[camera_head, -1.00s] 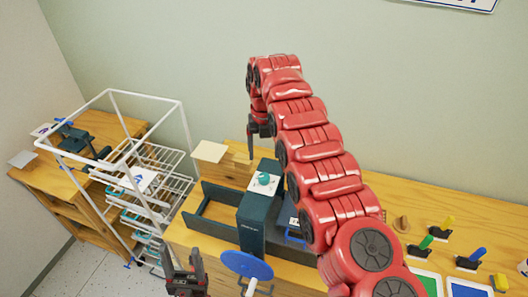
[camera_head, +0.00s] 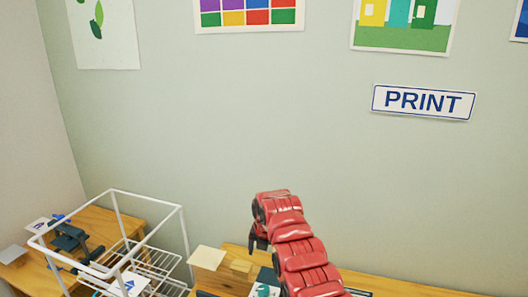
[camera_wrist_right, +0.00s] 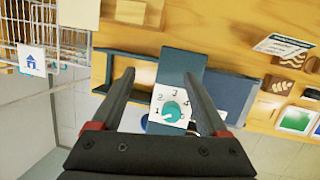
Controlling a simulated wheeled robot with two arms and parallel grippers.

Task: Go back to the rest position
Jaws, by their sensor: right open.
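My red right arm reaches up from the bottom of the head view. Its dark gripper (camera_head: 259,245) points down near the back of the table, beside a pale square card. In the right wrist view my right gripper (camera_wrist_right: 159,76) is open, with two dark fingers apart and nothing between them. Beyond the fingers is a dark press-like device (camera_wrist_right: 183,66) with a white numbered plate and teal dial (camera_wrist_right: 171,110). The dial also shows at the bottom of the head view (camera_head: 264,291). My left gripper is not in view.
A white wire rack (camera_head: 182,232) stands left of the wooden table (camera_head: 420,290). A side table (camera_head: 130,214) with dark tools is behind it. Printing blocks (camera_wrist_right: 276,86) lie at the right in the wrist view.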

